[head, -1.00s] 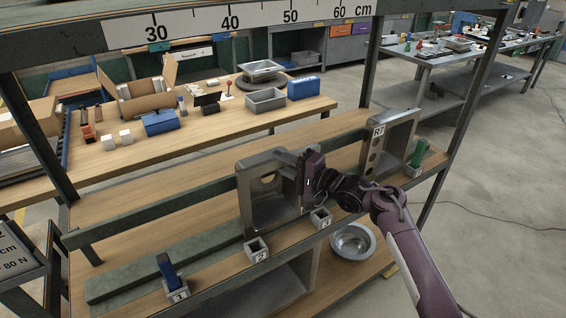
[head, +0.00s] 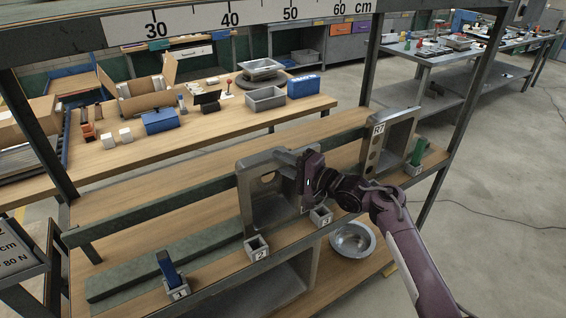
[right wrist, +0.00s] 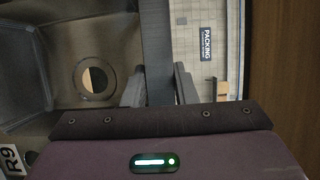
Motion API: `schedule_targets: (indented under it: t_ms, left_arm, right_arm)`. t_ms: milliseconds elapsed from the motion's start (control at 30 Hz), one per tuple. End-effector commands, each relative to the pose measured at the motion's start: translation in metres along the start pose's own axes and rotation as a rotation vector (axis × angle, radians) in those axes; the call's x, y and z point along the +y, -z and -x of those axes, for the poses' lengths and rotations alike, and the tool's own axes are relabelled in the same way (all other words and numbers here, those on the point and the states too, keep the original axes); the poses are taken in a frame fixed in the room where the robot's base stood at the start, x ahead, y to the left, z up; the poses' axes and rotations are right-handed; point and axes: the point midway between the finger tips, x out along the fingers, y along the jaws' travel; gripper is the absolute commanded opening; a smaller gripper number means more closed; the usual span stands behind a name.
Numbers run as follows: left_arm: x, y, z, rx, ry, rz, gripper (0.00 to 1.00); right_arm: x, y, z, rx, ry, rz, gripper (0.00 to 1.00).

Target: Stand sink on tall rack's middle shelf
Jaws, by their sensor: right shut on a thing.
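The grey metal sink (head: 258,205) stands upright on its side at the wooden middle shelf (head: 210,238) of the tall rack, its basin and round drain hole showing. I cannot tell whether its bottom edge touches the shelf. My right gripper (head: 302,182) is shut on the sink's right-hand edge. In the right wrist view, the fingers (right wrist: 158,90) are on either side of a dark wall of the sink (right wrist: 156,50). The basin with its drain hole and an R9 label lies to the left there. My left gripper is not in view.
Another grey sink-like part marked R7 (head: 400,135) stands to the right. Small numbered holders (head: 257,249) line the shelf's front edge; one holds a blue item (head: 168,268). A green item (head: 418,152) stands far right. A round metal bowl (head: 353,238) sits lower down.

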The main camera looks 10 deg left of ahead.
Motion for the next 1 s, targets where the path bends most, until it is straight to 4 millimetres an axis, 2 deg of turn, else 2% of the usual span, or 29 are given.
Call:
schedule_targets:
  t_ms: [233, 267, 433, 767, 1000]
  left_arm:
    - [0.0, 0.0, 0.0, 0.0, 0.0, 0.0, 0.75]
    - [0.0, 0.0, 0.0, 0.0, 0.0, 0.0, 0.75]
    - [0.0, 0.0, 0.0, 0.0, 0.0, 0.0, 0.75]
    - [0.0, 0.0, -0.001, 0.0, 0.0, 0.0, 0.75]
    - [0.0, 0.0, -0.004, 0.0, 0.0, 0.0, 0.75]
  right_arm:
    - [0.0, 0.0, 0.0, -0.001, 0.001, -0.001, 0.0]
    - [0.0, 0.0, 0.0, -0.001, 0.0, -0.001, 0.29]
    - [0.001, 0.0, 0.0, -0.001, -0.001, -0.001, 0.51]
    - [0.005, 0.0, 0.004, 0.0, -0.008, -0.005, 0.51]
    - [0.005, 0.001, 0.034, 0.003, -0.004, -0.002, 0.51]
